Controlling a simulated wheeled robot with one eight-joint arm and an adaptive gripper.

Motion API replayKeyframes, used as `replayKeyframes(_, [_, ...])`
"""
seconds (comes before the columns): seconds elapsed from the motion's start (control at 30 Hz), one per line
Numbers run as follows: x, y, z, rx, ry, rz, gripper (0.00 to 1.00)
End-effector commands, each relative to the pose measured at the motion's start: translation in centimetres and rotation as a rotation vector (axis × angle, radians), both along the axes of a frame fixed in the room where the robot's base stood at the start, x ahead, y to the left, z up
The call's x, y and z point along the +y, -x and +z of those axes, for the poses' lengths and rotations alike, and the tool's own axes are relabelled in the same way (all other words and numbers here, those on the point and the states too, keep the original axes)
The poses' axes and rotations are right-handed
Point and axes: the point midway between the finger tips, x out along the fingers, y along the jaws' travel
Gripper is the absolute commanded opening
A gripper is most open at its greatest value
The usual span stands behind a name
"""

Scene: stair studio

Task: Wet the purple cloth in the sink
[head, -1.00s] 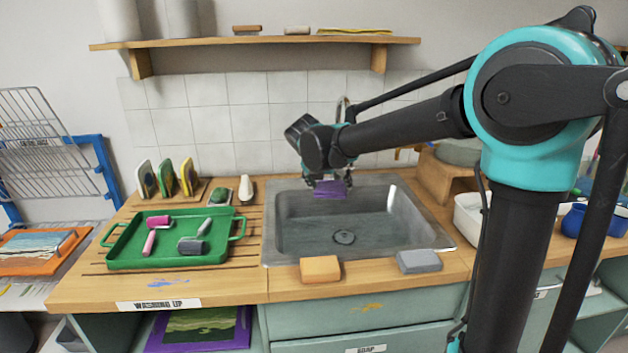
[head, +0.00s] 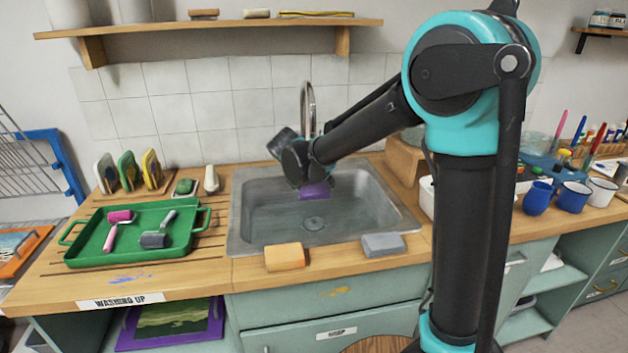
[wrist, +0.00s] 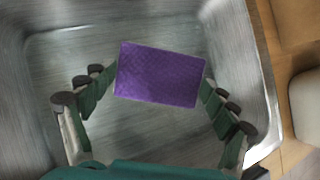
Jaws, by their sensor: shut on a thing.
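The purple cloth (wrist: 160,74) is held flat between the fingers of my gripper (wrist: 158,82) in the wrist view, with grey sink metal behind it. In the head view the cloth (head: 314,191) hangs below my wrist, over the sink basin. The gripper's fingers are mostly hidden there by my arm. The metal sink (head: 385,208) is set in the wooden counter, with a drain (head: 313,222) in its floor. A tall curved tap (head: 307,95) stands behind the basin. I cannot tell whether water is running or whether the cloth is wet.
An orange sponge (head: 285,257) and a grey block (head: 384,245) lie at the sink's front edge. A green tray (head: 180,240) with paint rollers is to the left. A shelf (head: 215,27) hangs above.

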Motion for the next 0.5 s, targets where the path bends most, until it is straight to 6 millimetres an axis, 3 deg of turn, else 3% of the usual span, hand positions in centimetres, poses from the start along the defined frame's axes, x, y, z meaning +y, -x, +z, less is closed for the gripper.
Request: replayKeyframes(0.5, [0.0, 0.0, -4.7, 0.000, 0.000, 0.000, 0.63])
